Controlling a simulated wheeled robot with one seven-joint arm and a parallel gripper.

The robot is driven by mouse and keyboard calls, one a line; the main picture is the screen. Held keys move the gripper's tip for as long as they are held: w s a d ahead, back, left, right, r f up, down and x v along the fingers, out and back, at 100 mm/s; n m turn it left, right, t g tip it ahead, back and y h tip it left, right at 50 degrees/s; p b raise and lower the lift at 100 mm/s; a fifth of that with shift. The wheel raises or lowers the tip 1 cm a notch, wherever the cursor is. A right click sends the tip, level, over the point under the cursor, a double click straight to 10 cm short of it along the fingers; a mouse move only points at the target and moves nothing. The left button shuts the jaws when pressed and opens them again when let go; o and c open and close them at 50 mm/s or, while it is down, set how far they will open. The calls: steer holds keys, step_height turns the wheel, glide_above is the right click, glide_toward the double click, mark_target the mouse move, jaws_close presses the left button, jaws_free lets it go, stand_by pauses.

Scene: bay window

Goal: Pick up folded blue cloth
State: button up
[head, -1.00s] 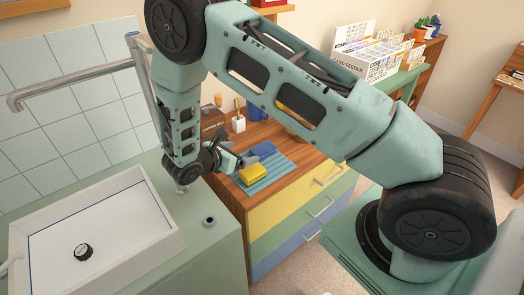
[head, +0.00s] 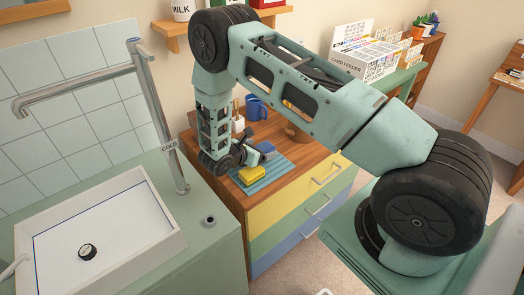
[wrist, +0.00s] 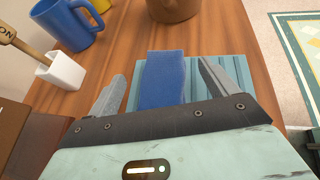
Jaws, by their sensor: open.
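The folded blue cloth (wrist: 165,80) lies on a ribbed teal mat (wrist: 229,66) on the wooden counter. In the wrist view it stands between my two open fingers, with a gap on each side. Its near end is hidden behind my gripper body. In the head view the cloth (head: 267,147) shows only in part beside my gripper (head: 250,148). My gripper (wrist: 162,74) is open and empty, low over the mat. I cannot tell its exact height above the cloth.
A yellow sponge (head: 251,175) lies on the mat's near part. A blue mug (wrist: 66,24), a white pot (wrist: 62,70) with a wooden-handled brush and a brown round object (wrist: 172,8) stand beyond. A sink (head: 100,235) is at left.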

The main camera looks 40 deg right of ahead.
steer(key=shift+c, duration=0.3)
steer(key=c, duration=1)
steer(key=shift+r, duration=0.15)
steer(key=shift+c, duration=1)
step_height(320, 180, up, 8)
steer(key=shift+r+b, duration=0.15)
steer(key=shift+b, duration=0.3)
steer(key=shift+r, duration=0.65)
